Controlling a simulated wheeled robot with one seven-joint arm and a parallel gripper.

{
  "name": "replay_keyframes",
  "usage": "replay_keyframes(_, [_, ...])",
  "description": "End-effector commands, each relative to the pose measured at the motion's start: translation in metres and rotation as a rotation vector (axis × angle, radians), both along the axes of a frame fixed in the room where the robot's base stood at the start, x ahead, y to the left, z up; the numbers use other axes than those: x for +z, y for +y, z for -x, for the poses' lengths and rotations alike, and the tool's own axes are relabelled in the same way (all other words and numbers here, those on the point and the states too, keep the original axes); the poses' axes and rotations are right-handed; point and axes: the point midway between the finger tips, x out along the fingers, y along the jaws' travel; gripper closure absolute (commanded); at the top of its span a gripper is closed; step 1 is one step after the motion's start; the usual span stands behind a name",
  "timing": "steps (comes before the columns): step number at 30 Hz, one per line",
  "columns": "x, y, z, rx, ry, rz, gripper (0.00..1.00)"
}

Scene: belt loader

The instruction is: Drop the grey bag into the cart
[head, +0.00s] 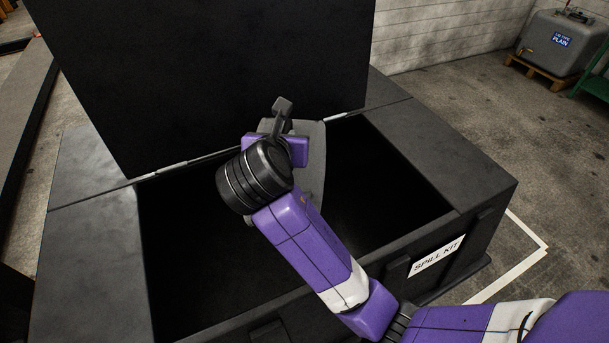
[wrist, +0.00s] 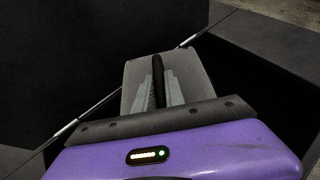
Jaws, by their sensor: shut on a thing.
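The grey bag (head: 314,160) hangs from my gripper (wrist: 159,88) over the open top of a black box. In the wrist view, the grey bag (wrist: 190,66) shows beyond the fingers, and its dark handle (wrist: 157,72) runs between them. My gripper is shut on that handle. In the head view my wrist hides much of the gripper and part of the bag. I cannot tell how far the bag's lower end is from the box floor. I see no cart in either view.
The black box (head: 480,190) bears a "SPILL KIT" label (head: 437,256). Its raised lid (head: 200,70) stands behind the bag, and its inside is dark. A grey tank (head: 560,45) sits on a pallet at the back right.

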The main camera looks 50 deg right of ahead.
Motion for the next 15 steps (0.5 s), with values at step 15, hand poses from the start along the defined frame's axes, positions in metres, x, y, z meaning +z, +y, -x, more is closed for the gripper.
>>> replay_keyframes(15, [-0.038, -0.001, 0.000, -0.001, -0.006, 0.005, 1.00])
